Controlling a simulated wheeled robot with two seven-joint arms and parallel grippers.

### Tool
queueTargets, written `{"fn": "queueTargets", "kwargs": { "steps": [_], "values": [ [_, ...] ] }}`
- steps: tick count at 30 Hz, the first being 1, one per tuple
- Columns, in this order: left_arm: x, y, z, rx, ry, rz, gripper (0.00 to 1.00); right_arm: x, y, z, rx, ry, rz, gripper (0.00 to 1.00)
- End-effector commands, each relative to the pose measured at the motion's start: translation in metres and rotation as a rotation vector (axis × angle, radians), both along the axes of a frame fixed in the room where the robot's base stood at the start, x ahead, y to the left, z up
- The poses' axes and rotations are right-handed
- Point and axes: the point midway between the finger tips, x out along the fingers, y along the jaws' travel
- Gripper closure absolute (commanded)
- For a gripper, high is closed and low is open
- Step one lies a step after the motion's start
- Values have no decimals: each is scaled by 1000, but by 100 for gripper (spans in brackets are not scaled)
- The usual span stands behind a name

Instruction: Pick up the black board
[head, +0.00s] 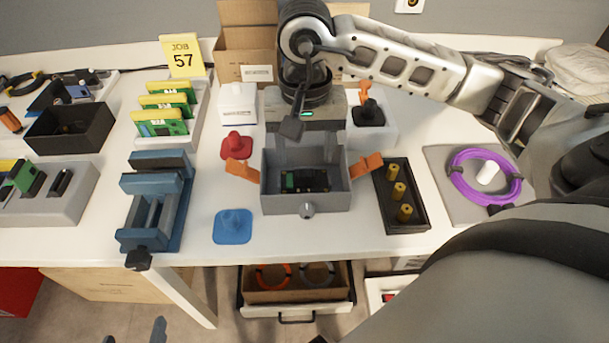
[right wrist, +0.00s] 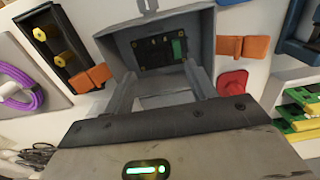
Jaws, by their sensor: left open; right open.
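The black board (head: 306,181), with a green patch, lies inside a grey open box (head: 306,203) in the middle of the table. It also shows in the right wrist view (right wrist: 155,52), on the floor of the box. My right gripper (head: 308,152) is open and empty at the far side of the box, its fingers pointing toward it. In the right wrist view its two fingers (right wrist: 162,88) stand apart, with nothing between them. My left gripper (head: 134,335) shows only as fingertips at the bottom edge, low in front of the table, open.
Orange clips (head: 238,171) stick out on both sides of the box. A blue vise (head: 156,205) stands left. A black tray with brass posts (head: 418,217) and a purple cable coil (head: 462,183) lie right.

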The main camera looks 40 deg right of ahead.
Motion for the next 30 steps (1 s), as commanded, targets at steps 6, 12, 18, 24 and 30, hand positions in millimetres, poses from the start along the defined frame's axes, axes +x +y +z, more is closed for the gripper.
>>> {"fn": "queueTargets", "kwargs": {
  "steps": [6, 12, 18, 24, 30],
  "values": [
    [-1, 0, -1, 1, 6, -2, 28, -3, 2, -34, 0, 6, 0, 44],
    [-1, 0, -2, 1, 8, -2, 28, -2, 2, -44, 1, 2, 1, 44],
    [-1, 0, -2, 1, 8, -2, 28, -2, 2, -44, 1, 1, 1, 55],
    [-1, 0, -2, 1, 8, -2, 28, -2, 2, -44, 1, 1, 1, 95],
    [-1, 0, -2, 2, 7, -3, 28, -2, 2, -43, 1, 0, 1, 95]
  ]
}}
